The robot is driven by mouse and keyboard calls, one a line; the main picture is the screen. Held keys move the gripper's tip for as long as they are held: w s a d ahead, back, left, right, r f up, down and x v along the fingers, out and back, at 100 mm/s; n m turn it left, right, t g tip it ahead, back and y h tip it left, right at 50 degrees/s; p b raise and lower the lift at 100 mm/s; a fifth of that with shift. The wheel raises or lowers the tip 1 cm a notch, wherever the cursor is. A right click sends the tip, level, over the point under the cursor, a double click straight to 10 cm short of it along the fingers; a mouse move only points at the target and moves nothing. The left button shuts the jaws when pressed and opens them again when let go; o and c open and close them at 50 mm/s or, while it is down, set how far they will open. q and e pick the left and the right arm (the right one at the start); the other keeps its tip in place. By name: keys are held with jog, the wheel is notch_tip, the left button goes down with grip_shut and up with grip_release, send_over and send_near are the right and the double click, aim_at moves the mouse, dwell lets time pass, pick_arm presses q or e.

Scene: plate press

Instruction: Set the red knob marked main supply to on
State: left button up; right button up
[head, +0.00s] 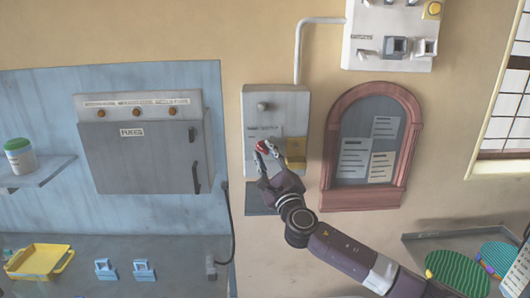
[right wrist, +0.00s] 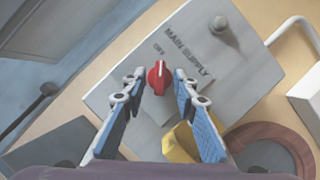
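The red knob (right wrist: 158,77) sits on a grey panel box (right wrist: 235,75) lettered MAIN SUPPLY. The word OFF is printed just above the knob in the right wrist view, and the knob's white line points roughly toward it. The ON lettering does not show. My right gripper (right wrist: 159,84) has one finger on each side of the knob, with small gaps that look clear. In the head view, my right gripper (head: 265,150) is in front of the grey box (head: 287,97) and partly covers the red knob (head: 262,147). My left gripper is not in view.
A yellow part (head: 296,147) juts from the box beside my right gripper. A round grey button (head: 263,106) is above. A wooden-framed notice board (head: 335,190) hangs to the right, and a grey fuse cabinet (head: 150,165) to the left.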

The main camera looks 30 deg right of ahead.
grip_shut()
jog(key=shift+f, duration=0.1)
dwell(0.3)
jog(key=shift+w+a+m+g+h+b, duration=0.15)
jog(key=shift+m+g+h+b, duration=1.25)
jog(key=shift+m, duration=2.85)
jog(key=shift+w+a+m+g+h+b, duration=0.15)
jog(key=shift+m+g+h+b, duration=0.5)
jog(key=shift+m+h+b, duration=2.5)
jog(key=shift+w+a+m+g+h+b, duration=0.15)
jog(key=shift+m+g+h+b, duration=0.75)
jog(key=shift+m, duration=4.4)
jog(key=shift+s+g+y, duration=0.1)
jog(key=shift+g+y, duration=0.15)
jog(key=shift+y, duration=0.1)
